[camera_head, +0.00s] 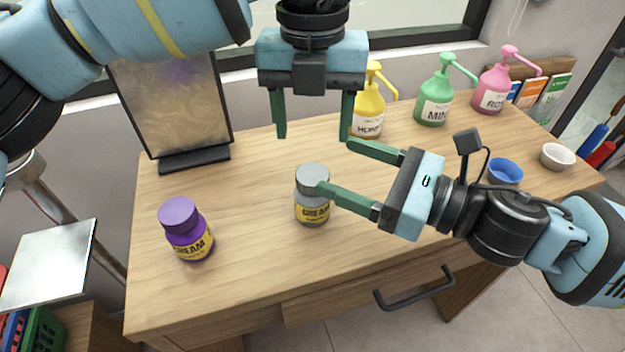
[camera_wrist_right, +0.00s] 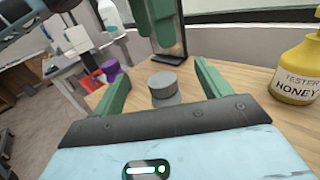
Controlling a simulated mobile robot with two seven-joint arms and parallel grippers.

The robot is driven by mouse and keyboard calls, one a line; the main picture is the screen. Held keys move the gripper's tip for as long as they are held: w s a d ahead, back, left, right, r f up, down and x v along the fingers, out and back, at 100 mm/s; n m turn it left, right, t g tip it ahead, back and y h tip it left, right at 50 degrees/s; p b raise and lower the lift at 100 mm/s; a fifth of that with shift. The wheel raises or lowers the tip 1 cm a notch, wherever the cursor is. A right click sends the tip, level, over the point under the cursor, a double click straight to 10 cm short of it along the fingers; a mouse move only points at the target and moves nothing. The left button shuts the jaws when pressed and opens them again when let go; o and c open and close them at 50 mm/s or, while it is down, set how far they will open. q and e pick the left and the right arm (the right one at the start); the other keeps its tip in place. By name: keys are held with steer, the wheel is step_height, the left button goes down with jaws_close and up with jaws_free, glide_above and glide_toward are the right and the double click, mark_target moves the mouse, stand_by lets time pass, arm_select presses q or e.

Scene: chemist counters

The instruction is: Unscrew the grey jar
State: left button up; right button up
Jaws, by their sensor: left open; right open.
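The grey jar (camera_head: 312,208) stands upright on the wooden counter with its grey lid on and a yellow "CREAM" label. In the right wrist view the grey jar (camera_wrist_right: 163,90) shows between and beyond the fingers. My left gripper (camera_head: 313,135) is open and empty, fingers pointing down, above and behind the jar. My right gripper (camera_head: 335,166) comes in from the right, open and empty. Its nearer fingertip overlaps the jar's lid edge in the head view; I cannot tell whether they touch. Its farther finger is behind and right of the jar.
A purple cream jar (camera_head: 186,230) stands at the left on the counter (camera_head: 250,262). A mirror-like panel (camera_head: 178,105) stands behind it. Yellow (camera_head: 368,112), green (camera_head: 435,100) and pink (camera_head: 493,88) pump bottles line the back. Blue (camera_head: 505,171) and white (camera_head: 558,156) bowls sit at right.

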arm_select(q)
steer(key=shift+s+r, duration=0.1)
steer(key=shift+s, duration=0.35)
steer(key=shift+w, duration=0.15)
arm_select(e)
glide_toward(305, 192)
steer(key=w+a+f, duration=0.1)
steer(key=w, duration=0.1)
steer(key=w+a+f, duration=0.1)
steer(key=w+f, duration=0.1)
steer(key=shift+a+f, duration=0.1)
steer(key=shift+a, duration=0.05)
steer(key=shift+x, duration=3.75)
